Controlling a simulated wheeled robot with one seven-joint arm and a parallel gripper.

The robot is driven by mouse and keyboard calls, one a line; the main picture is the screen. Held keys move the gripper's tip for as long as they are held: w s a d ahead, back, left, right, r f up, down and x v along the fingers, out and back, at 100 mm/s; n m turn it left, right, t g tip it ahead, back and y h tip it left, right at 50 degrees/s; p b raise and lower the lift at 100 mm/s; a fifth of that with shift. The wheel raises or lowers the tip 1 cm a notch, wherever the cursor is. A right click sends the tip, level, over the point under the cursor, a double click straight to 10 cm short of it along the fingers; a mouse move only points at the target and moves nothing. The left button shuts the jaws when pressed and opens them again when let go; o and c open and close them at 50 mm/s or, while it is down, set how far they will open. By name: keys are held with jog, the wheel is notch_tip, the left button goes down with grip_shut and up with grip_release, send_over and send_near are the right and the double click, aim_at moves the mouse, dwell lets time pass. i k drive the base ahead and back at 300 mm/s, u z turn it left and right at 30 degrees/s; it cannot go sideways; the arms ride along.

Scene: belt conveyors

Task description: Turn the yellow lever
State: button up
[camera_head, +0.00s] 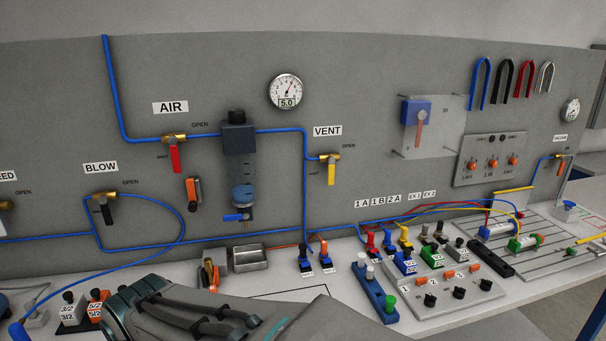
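The yellow lever (331,174) belongs to the brass valve under the VENT label (327,131), right of centre on the grey wall panel. It hangs straight down from the valve. The word OPEN is printed to the valve's upper right, and a small dark word stands to its left. A blue pipe (305,190) runs beside the valve and joins it. My arm shows at the bottom centre, below the panel and well apart from the lever. My gripper is not visible in this view.
A red lever (176,159) hangs under AIR and a black lever (107,215) under BLOW. The filter unit (239,140) and the gauge (285,91) are nearby. A metal tray (249,258), small valves and a blue block (375,290) stand on the white bench below.

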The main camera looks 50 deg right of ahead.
aim_at(331, 160)
jog(key=z, duration=1.05)
jog(key=k, duration=0.85)
jog(key=z, duration=0.65)
jog(key=i, duration=1)
